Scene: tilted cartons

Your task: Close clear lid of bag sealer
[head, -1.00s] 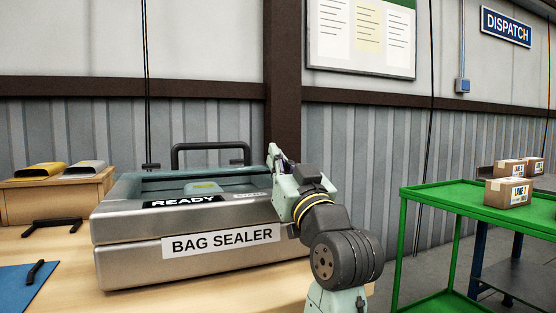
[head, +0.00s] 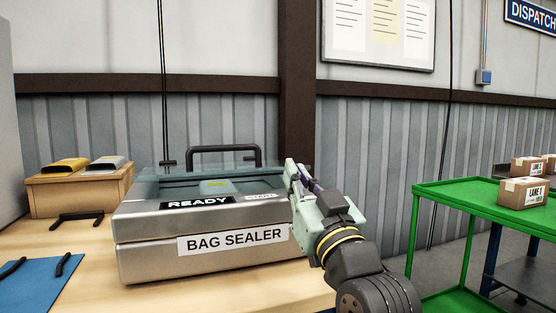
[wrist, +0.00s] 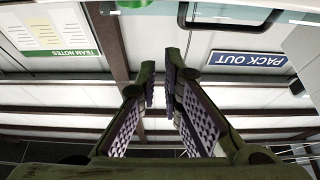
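The bag sealer (head: 190,258) is a silver box on the wooden bench in the head view, with a READY panel on top. Its clear, teal-tinted lid (head: 155,181) lies over the top towards the back; I cannot tell its exact angle. A dark handle (head: 222,150) stands at the rear edge. My gripper (head: 293,170) is at the sealer's right end, fingers pointing up and apart from the handle. In the wrist view my gripper (wrist: 160,72) has a gap between its padded fingers and nothing in it. The dark handle (wrist: 232,20) also shows there, beyond the fingertips at upper right.
A green cart (head: 470,203) with cartons (head: 524,193) stands to the right. A wooden box (head: 75,191) with two scoop-like items is at the back left. A blue mat (head: 38,283) lies at the front left. The wall is behind the sealer.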

